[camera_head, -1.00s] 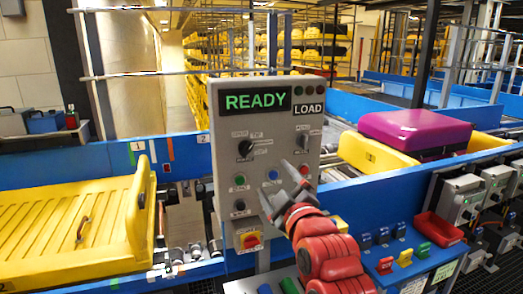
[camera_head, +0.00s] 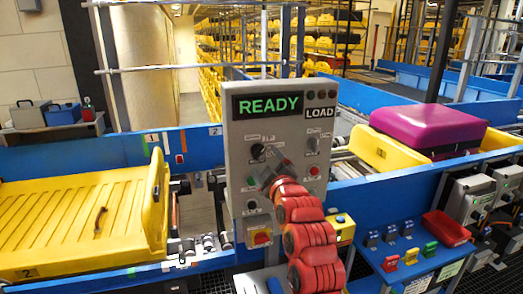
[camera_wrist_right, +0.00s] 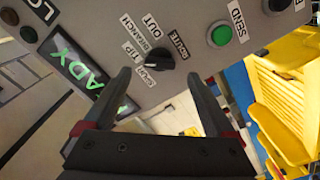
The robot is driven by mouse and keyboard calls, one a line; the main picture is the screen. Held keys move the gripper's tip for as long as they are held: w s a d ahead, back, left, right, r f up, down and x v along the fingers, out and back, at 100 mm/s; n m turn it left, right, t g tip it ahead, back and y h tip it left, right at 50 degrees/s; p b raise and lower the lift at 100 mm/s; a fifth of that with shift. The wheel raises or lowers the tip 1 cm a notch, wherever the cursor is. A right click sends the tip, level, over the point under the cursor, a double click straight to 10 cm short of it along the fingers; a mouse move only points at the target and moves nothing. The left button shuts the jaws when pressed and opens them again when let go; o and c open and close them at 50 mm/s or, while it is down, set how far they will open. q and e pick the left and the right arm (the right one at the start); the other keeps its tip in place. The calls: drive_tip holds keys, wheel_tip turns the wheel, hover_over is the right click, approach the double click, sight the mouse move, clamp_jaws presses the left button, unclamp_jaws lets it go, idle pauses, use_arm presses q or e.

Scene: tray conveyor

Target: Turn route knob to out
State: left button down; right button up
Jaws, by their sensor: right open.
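The route knob (camera_head: 257,151) is a small black knob at the upper left of the grey control panel (camera_head: 236,133). The right wrist view shows the knob (camera_wrist_right: 162,59) close up, beside labels for OUT, BRANCH and TIP; I cannot tell surely which one it points to. My right gripper (camera_head: 262,172) is in front of the panel, just below the knob. In the right wrist view my right gripper (camera_wrist_right: 156,76) is open, with its fingertips on either side of the knob's line and nothing held. Contact with the knob cannot be told. My left gripper is out of view.
The panel's screen (camera_head: 268,105) reads READY, with a LOAD sign beside it. A green SEND button (camera_wrist_right: 220,34) is near the knob. A yellow tray (camera_head: 80,215) lies left; a purple suitcase (camera_head: 428,126) sits in another tray right. Blue conveyor walls surround the panel.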

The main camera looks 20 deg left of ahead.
sight(260, 154)
drive_tip(key=p+x, duration=0.1)
drive_tip(key=x, duration=0.2)
drive_tip(key=shift+r, duration=0.1)
drive_tip(key=shift+w+a, duration=0.3)
drive_tip(key=shift+w, duration=0.25)
